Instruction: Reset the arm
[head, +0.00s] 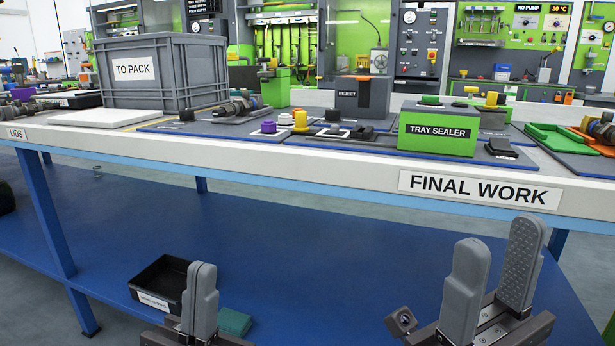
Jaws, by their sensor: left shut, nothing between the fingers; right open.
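My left gripper (199,300) is at the bottom, left of centre, in the head view. Its grey fingers are together with nothing between them. My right gripper (492,285) is at the lower right. Its two grey fingers stand apart and the gap between them is empty. Both grippers appear in front of the bench's front edge, lower in the picture than the bench top, and neither touches anything there. The rest of both arms is out of view.
The workbench (300,153) has a "FINAL WORK" label. It bears a grey "TO PACK" crate (190,90), a green "TRAY SEALER" block (437,132), a grey "REJECT" box (362,95) and small parts. A black bin (160,285) sits low, beside my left gripper.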

